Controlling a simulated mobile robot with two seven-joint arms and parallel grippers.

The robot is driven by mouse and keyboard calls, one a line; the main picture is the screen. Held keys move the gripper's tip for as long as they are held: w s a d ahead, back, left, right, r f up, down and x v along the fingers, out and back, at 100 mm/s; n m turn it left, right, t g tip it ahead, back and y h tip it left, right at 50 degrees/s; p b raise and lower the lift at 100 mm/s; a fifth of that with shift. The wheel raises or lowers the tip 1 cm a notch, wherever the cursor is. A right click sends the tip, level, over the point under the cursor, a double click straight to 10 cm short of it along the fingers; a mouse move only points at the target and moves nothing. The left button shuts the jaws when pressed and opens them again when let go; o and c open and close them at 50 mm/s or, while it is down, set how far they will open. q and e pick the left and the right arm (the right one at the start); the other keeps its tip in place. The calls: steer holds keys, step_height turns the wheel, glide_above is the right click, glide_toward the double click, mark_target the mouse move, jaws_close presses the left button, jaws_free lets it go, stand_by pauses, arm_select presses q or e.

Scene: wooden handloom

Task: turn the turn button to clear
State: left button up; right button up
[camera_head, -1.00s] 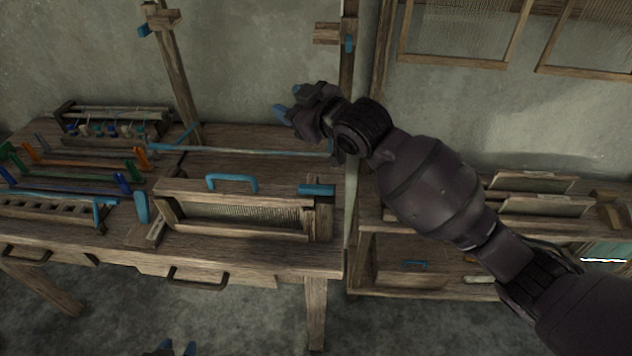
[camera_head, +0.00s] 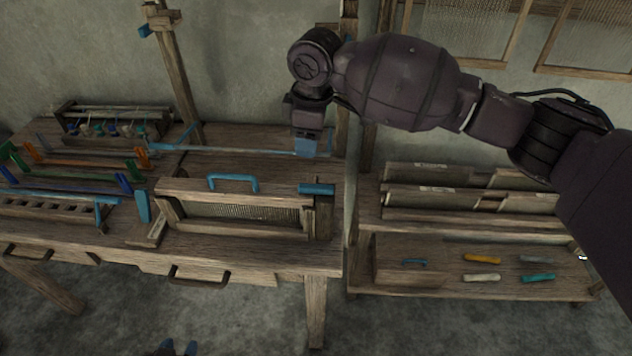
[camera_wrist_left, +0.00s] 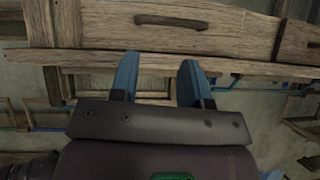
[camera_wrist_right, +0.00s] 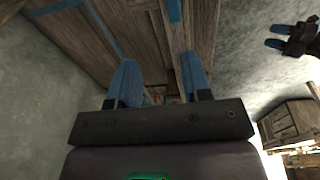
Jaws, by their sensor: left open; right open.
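A blue turn button (camera_head: 317,189) lies crosswise on top of the right post of the reed frame (camera_head: 235,215) on the loom. A second blue piece (camera_head: 143,206) stands upright by the frame's left end. My right gripper (camera_head: 305,146) points down, above and behind the right turn button, apart from it in the picture. Its jaws are open and empty in the right wrist view (camera_wrist_right: 160,85), above wooden beams. My left gripper (camera_head: 178,348) is low at the bottom edge, in front of the loom; in the left wrist view (camera_wrist_left: 160,75) it is open and empty, facing a wooden drawer handle.
A blue handle (camera_head: 232,181) tops the reed frame. A thin blue bar (camera_head: 230,151) runs behind it. Loom uprights (camera_head: 180,85) rise at the back. A shelf (camera_head: 470,285) with several coloured pieces stands to the right. Racks of coloured parts (camera_head: 75,175) fill the left.

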mark_target(316, 186)
steer(key=shift+g+h, duration=0.5)
steer(key=f, duration=0.3)
steer(key=s+d+f+b, duration=0.1)
steer(key=f, duration=0.7)
steer(key=shift+s+d, duration=0.15)
steer(key=shift+d, duration=0.05)
steer(key=shift+r+n, duration=0.1)
steer(key=shift+n, duration=0.2)
jaws_close()
